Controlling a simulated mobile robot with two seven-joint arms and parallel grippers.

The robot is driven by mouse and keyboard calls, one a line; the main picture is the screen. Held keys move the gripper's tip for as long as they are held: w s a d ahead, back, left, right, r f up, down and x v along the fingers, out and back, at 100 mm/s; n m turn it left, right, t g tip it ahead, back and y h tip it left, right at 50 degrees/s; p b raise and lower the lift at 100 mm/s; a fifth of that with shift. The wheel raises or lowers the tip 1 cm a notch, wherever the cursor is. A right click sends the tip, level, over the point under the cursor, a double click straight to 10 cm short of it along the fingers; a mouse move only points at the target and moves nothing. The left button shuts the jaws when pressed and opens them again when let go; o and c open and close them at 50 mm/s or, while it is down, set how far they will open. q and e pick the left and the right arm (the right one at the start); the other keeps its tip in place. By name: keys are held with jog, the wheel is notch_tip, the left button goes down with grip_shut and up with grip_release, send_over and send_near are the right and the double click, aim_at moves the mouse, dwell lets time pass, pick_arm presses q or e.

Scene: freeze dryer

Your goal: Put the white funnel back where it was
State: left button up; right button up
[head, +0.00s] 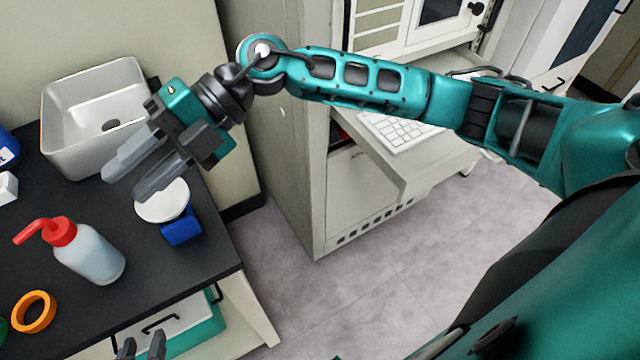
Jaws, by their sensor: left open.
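A white round piece, which looks like the white funnel (165,207), is on the black bench top near its right edge, against a blue block (181,230). My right gripper (122,187) reaches in from the upper right above the bench. Its two grey fingers are apart with nothing seen between them. The nearer finger covers part of the funnel's upper edge; I cannot tell whether they touch. My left gripper (141,346) is at the bottom edge, low in front of the bench, its fingertips apart and empty.
A grey sink basin (70,128) stands behind my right gripper. A wash bottle with a red cap (92,255) and an orange ring (33,312) are on the bench at left. A beige cabinet with a keyboard (400,130) stands across a floor gap.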

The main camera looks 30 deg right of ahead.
jog(key=w+d+f+m+t, duration=0.2)
jog(key=w+d+m+t, duration=0.1)
jog(key=m+t, duration=0.65)
jog(key=w+d+f+m+t, duration=0.2)
jog(key=m+t, duration=0.6)
jog(key=m, duration=0.3)
jog(key=s+d+f+m+g+h, duration=0.1)
jog(key=s+d+f+m+h, duration=0.3)
jog(key=f, duration=0.4)
jog(key=s+d+f+m+g+h, duration=0.2)
jog(key=s+d+f+m+h, duration=0.2)
jog(key=d+f, duration=0.2)
jog(key=s+d+f+m+g+h, duration=0.1)
jog(key=s+d+f+m+h, duration=0.3)
jog(key=f, duration=0.6)
jog(key=shift+s+d+f, duration=0.35)
jog(key=shift+s+d, duration=0.15)
jog(key=shift+m+g, duration=0.25)
